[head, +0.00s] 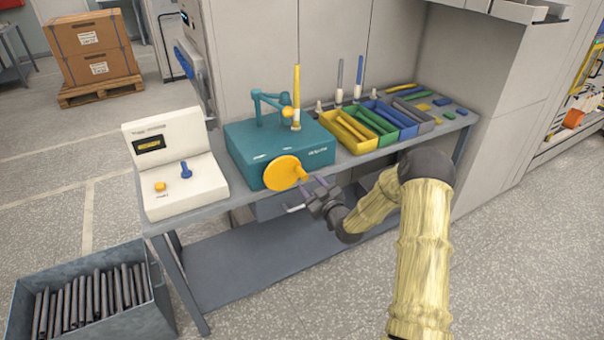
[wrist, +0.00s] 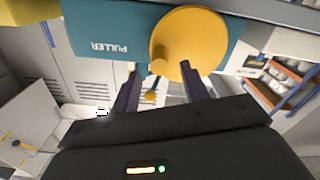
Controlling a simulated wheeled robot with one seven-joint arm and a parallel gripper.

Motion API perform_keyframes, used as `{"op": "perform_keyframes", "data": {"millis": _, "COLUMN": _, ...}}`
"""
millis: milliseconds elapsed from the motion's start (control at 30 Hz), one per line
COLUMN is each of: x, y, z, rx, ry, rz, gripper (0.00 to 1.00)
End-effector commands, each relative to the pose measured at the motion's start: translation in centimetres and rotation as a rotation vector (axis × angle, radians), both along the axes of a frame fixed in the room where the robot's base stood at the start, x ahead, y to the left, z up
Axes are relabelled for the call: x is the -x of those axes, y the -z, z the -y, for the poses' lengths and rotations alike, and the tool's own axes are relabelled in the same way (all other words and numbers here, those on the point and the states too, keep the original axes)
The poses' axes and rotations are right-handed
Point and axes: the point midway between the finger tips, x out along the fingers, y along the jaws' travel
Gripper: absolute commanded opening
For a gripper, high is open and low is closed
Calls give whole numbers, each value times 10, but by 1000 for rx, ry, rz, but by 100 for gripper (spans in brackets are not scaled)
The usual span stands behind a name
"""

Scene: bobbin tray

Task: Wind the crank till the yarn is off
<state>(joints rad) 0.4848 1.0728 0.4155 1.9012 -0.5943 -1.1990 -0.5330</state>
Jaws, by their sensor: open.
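The teal puller (head: 245,150) stands on the bench in the head view. On its front is a round yellow crank disc (head: 281,173) with a short yellow handle (head: 302,172). A yellow bobbin (head: 296,82) stands upright on top, pale near its lower end; I cannot make out yarn on it. A teal jointed arm (head: 268,98) stands beside it. My gripper (head: 308,195) is open and empty, just in front of the handle. In the wrist view the crank disc (wrist: 195,45) is upside down, and its handle (wrist: 161,56) points between my open fingers (wrist: 160,74), apparently untouched.
A white control box (head: 172,175) with a blue lever stands left on the bench. Yellow, green and blue bins (head: 352,143) stand to the right. A grey crate (head: 150,318) of dark rods sits on the floor at lower left.

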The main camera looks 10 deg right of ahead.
Motion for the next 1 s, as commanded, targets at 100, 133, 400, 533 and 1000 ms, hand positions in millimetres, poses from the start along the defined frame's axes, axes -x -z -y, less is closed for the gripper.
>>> {"op": "perform_keyframes", "data": {"millis": 100, "x": -19, "y": -1, "z": -6, "rx": -1, "ry": 0, "rz": 2, "gripper": 45}}
{"op": "perform_keyframes", "data": {"millis": 133, "x": -23, "y": -1, "z": -8, "rx": 0, "ry": 1, "rz": 1, "gripper": 45}}
{"op": "perform_keyframes", "data": {"millis": 400, "x": -54, "y": -1, "z": -18, "rx": 1, "ry": 1, "rz": 2, "gripper": 45}}
{"op": "perform_keyframes", "data": {"millis": 533, "x": -59, "y": 0, "z": -19, "rx": 0, "ry": 0, "rz": 0, "gripper": 45}}
{"op": "perform_keyframes", "data": {"millis": 1000, "x": -59, "y": 0, "z": -19, "rx": 0, "ry": 0, "rz": 0, "gripper": 1}}
